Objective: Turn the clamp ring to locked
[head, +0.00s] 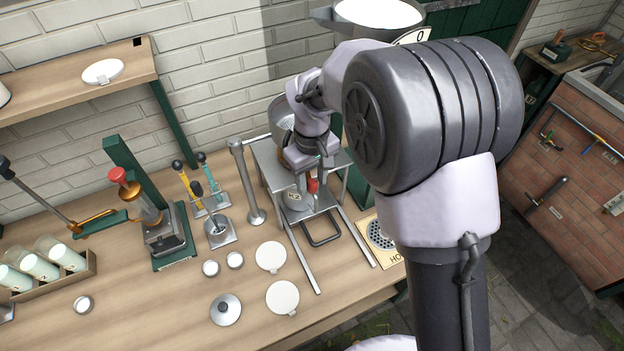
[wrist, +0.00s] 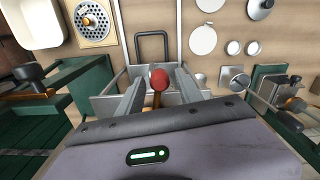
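A red knob (wrist: 159,78) on a short brass-coloured lever (wrist: 157,98) lies between the fingers of my gripper (wrist: 158,80) in the wrist view. The fingers are apart, with gaps showing on both sides of the knob. In the head view the red knob (head: 313,185) shows beside my gripper (head: 303,184), at a small metal stand (head: 270,165). A grey labelled cylinder (head: 296,201) sits low in the stand. The clamp ring itself cannot be made out clearly; my gripper and wrist hide much of the stand's middle, and its lock position cannot be read.
A metal rail frame (head: 302,262) extends forward from the stand. White discs (head: 282,298) and a lidded disc (head: 226,309) lie on the bench. A press with another red knob (head: 118,175) and a glass rack (head: 50,275) stand left. A drain plate (head: 378,236) is right.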

